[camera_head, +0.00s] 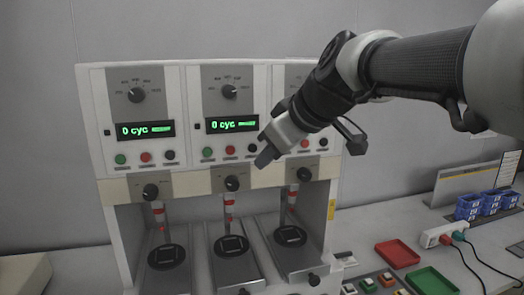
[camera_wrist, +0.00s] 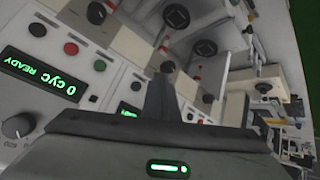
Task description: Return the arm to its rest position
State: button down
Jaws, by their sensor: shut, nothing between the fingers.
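My arm (camera_head: 418,66) reaches in from the upper right in the head view. My gripper (camera_head: 266,156) is shut and empty, in front of the test machine (camera_head: 180,186), near its middle and right panels. In the wrist view the shut fingers (camera_wrist: 165,70) point at the machine, which appears turned over there. I cannot tell whether the fingertips touch it. The displays on the left (camera_head: 146,131) and middle (camera_head: 232,124) panels read "0 cyc" in green. The right panel's display is hidden behind my gripper and arm.
The machine has three bays with round black fixtures (camera_head: 166,256).

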dwell(0.3)
jog(key=s+d+f+m+g+h+p, duration=0.1)
jog(key=s+d+m+p, duration=0.4)
jog(key=s, duration=0.5)
jog(key=s+d+f+m+g+h+p, duration=0.1)
jog(key=s+d+f+m+h+p, duration=0.3)
jog(key=s+d, duration=0.4)
jog(key=s+m+p, duration=0.1)
jog(key=s+p, duration=0.1)
jog(key=s, duration=0.1)
jog(key=shift+d+f+m+p, duration=0.15)
jog(key=shift+f+m+p, duration=0.1)
jog(key=shift+m+p, duration=0.1)
